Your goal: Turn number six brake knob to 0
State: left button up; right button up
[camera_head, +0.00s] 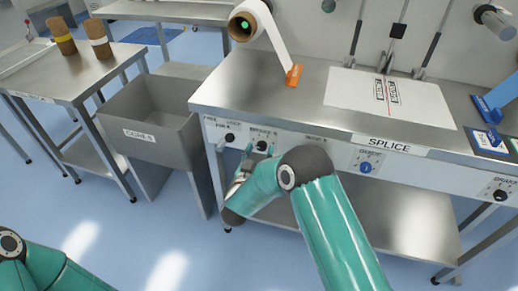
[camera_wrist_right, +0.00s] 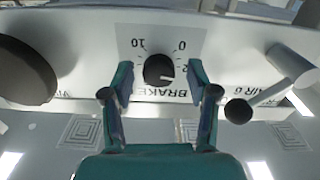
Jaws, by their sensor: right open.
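The brake knob (camera_wrist_right: 158,70) is a round black knob on a white dial in the right wrist view, which shows the panel upside down. Its white mark points right, near the 2; the 0 is up and to the right, the 10 up and to the left. My right gripper (camera_wrist_right: 160,88) is open, with one finger on each side of the knob; I cannot tell whether they touch it. In the head view the knob (camera_head: 262,146) sits on the front panel under a BRAKE 6 label, with my right gripper (camera_head: 256,153) at it. My left gripper is out of view.
A lever with a black ball (camera_wrist_right: 238,111) is close beside the right finger, near the AIR 6 label. A dark round part (camera_wrist_right: 25,70) is at the left. A grey bin (camera_head: 155,125) stands left of the steel table (camera_head: 300,110). Another knob (camera_head: 366,168) is further right.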

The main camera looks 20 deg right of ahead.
jog(key=shift+w+d, duration=0.3)
jog(key=shift+w, duration=0.1)
jog(key=c, duration=1.1)
jog(key=shift+a, duration=0.2)
grip_shut()
jog(key=shift+d, duration=0.1)
